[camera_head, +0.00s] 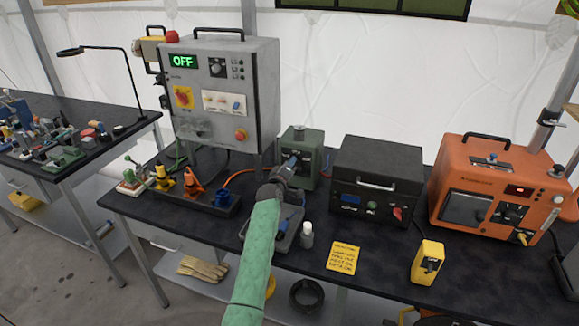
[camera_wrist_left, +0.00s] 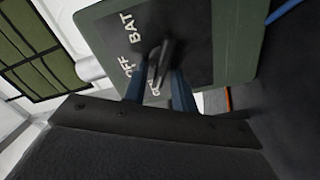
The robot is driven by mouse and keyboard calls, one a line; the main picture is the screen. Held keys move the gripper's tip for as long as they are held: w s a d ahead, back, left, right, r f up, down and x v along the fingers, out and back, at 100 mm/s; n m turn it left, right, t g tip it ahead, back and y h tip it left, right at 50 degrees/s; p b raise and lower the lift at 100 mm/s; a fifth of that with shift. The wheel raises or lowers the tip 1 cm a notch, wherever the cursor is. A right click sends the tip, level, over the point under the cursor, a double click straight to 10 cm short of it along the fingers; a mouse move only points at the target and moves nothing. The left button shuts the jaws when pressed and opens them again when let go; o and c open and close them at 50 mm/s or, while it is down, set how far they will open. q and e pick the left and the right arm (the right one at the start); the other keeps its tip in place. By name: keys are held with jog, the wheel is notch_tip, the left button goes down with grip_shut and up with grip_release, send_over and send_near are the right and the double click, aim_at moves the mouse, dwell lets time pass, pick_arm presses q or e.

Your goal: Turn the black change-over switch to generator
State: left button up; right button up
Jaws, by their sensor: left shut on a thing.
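The green switch box (camera_head: 310,168) stands on the black workbench, right of the grey cabinet. My left gripper (camera_head: 287,168) is at its front, the arm rising from the bottom edge. In the left wrist view, the blue fingers of this gripper (camera_wrist_left: 160,82) are shut on the black change-over switch (camera_wrist_left: 164,55). The dark plate on the green box (camera_wrist_left: 243,45) reads BAT and OFF; a third label is mostly hidden by handle and fingers. Which label the handle points to I cannot tell. In the head view the gripper hides the switch. My right gripper is not in view.
A grey cabinet (camera_head: 215,125) showing OFF stands left of the green box. A black box (camera_head: 375,160) and an orange machine (camera_head: 500,165) stand to the right. A white bottle (camera_head: 307,237), yellow note (camera_head: 343,257) and yellow device (camera_head: 427,262) are near the front edge.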

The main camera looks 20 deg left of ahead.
pick_arm(q)
jog(key=o, duration=0.6)
jog(key=shift+f, duration=0.15)
jog(key=shift+c, duration=0.2)
jog(key=shift+o, duration=0.4)
jog(key=shift+d, duration=0.1)
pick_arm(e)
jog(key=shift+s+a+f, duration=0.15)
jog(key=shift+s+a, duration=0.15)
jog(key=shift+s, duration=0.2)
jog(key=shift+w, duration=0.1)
